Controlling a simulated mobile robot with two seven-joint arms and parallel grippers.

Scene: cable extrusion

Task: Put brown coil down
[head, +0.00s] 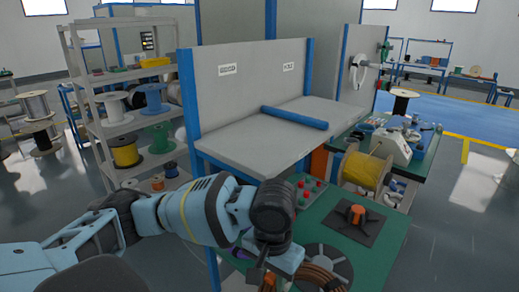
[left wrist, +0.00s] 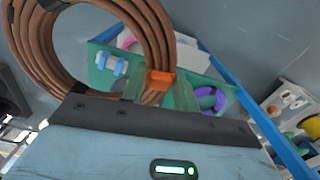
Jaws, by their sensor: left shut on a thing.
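The brown coil (left wrist: 50,45) is a ring of several strands with dark ties. My left gripper (left wrist: 148,86) is shut on its near side, beside an orange band. In the head view the brown coil (head: 322,277) shows only in part at the bottom edge, just right of my left wrist. It appears to be over or beside the black slotted disc (head: 322,258) on the green worktop (head: 387,232). I cannot tell whether the coil touches the worktop. The fingertips are hidden in the head view. My right gripper is not in view.
A black square plate with an orange knob (head: 356,212) lies on the green worktop, close to the disc. A large yellow spool (head: 362,170) stands behind it. A grey bench with a blue roll (head: 294,117) is at the back. Shelves of spools (head: 125,152) stand left.

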